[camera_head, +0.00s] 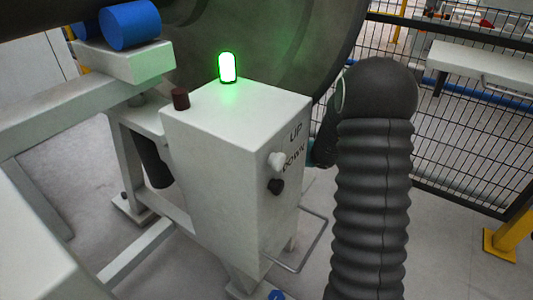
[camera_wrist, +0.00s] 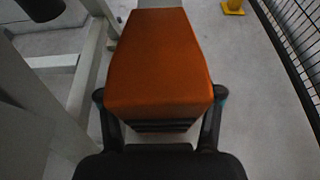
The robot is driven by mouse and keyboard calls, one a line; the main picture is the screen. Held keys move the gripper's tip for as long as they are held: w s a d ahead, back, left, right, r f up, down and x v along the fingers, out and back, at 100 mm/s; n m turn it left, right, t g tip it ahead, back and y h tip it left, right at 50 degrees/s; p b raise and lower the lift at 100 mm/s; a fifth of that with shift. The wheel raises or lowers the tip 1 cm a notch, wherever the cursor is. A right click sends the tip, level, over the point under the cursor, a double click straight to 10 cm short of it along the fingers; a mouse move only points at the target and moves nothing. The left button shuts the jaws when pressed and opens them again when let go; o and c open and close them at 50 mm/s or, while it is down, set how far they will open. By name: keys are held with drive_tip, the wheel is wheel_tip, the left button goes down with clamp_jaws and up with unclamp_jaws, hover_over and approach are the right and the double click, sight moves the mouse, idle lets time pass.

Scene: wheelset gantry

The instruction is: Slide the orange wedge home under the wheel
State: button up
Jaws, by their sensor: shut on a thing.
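The orange wedge (camera_wrist: 158,65) fills the middle of the wrist view, pointing away from me. Dark ridges show on its near end. My gripper (camera_wrist: 160,98) is shut on it, with one finger against each side. The wheel (camera_head: 285,45) is the large dark grey disc behind the control box in the head view. The wedge is not visible in the head view, and my gripper is mostly hidden there behind the box and my arm. No wheel surface can be made out clearly in the wrist view, so the gap between wedge and wheel cannot be told.
A pale control box (camera_head: 225,160) with a lit green lamp (camera_head: 227,67) and UP/DOWN controls stands left of my arm. A pale frame beam (camera_wrist: 84,85) runs close along the wedge's left. Right of the wedge is open floor (camera_wrist: 250,80), then a black mesh fence (camera_wrist: 292,45).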

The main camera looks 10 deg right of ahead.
drive_tip(key=shift+w+a+r, duration=0.1)
drive_tip(key=o, duration=1.7)
drive_tip(key=v, duration=1.1)
drive_tip(key=shift+s+d+r, duration=0.1)
drive_tip(key=shift+s+d, duration=0.25)
drive_tip(key=shift+s, duration=0.15)
